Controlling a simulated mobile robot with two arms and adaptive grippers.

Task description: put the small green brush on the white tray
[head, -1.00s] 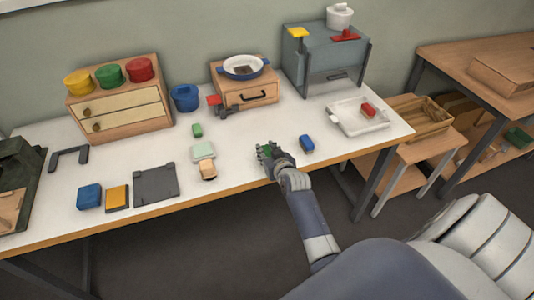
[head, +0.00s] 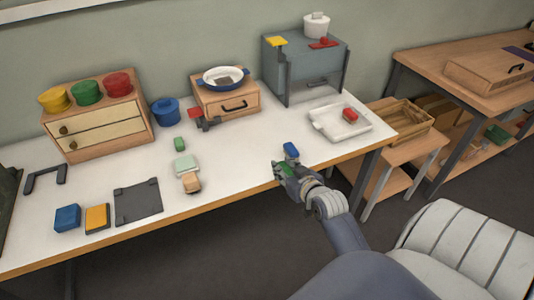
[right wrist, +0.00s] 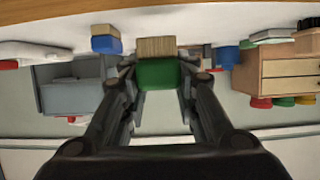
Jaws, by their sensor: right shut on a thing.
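The small green brush (right wrist: 157,75) is between the fingers of my right gripper, with its tan bristle part (right wrist: 157,46) showing beyond the green body in the right wrist view. My right gripper (head: 284,170) is shut on it near the front edge of the table, just in front of a blue brush (head: 291,150). In the head view the fingers hide most of the green brush. The white tray (head: 325,122) lies on the right end of the table, behind and to the right of the gripper. A red brush (head: 350,116) is on the tray's right part. My left gripper is not in view.
Another small green block (head: 179,143) and a pale green piece (head: 186,164) lie mid-table. A grey cabinet (head: 309,70) stands behind the tray. The tray's left part is free.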

